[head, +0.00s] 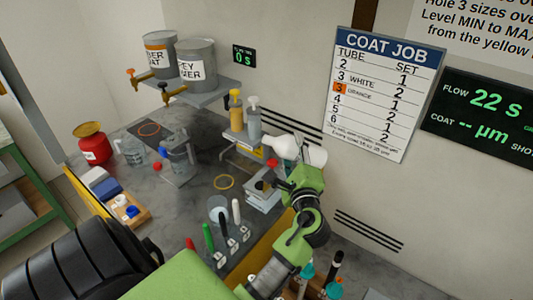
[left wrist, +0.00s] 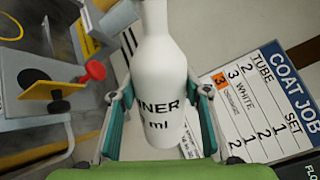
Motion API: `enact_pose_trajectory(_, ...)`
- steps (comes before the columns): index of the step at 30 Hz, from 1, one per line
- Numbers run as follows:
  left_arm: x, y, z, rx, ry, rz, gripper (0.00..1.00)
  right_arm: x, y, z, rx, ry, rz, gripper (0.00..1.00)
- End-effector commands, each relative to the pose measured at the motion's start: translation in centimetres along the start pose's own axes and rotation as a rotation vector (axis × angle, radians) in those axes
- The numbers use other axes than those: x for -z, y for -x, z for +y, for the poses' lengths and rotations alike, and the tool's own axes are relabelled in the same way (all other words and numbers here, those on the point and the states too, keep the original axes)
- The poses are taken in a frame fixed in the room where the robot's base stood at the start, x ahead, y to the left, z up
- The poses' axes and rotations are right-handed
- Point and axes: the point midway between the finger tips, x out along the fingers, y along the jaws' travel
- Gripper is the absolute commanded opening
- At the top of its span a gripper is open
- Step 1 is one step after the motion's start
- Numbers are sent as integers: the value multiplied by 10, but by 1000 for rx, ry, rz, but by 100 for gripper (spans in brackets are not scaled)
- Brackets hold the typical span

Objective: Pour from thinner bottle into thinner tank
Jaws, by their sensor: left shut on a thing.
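The white thinner bottle (head: 286,147) is in my left gripper (head: 300,165), whose fingers close around its body. In the head view it looks tilted, its neck toward the left. In the left wrist view the bottle (left wrist: 165,75) stands between both fingers of the gripper (left wrist: 160,105), with "NNER" and "ml" readable. A grey box (head: 262,200) with a red and a black knob is below and left of the bottle; it also shows in the left wrist view (left wrist: 28,100). I cannot tell whether it is the thinner tank. My right gripper is not in view.
Two labelled cans (head: 195,65) with taps stand on a wall shelf (head: 205,95). Pump bottles (head: 236,108) stand on a small stand behind the box.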

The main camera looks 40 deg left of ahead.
Motion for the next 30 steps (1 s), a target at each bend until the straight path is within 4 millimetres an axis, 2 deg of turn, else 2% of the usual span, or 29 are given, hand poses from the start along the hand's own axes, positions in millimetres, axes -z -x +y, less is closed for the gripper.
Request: enact_pose_trajectory(30, 1, 0, -4, 4, 108, -1, 11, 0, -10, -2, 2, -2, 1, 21)
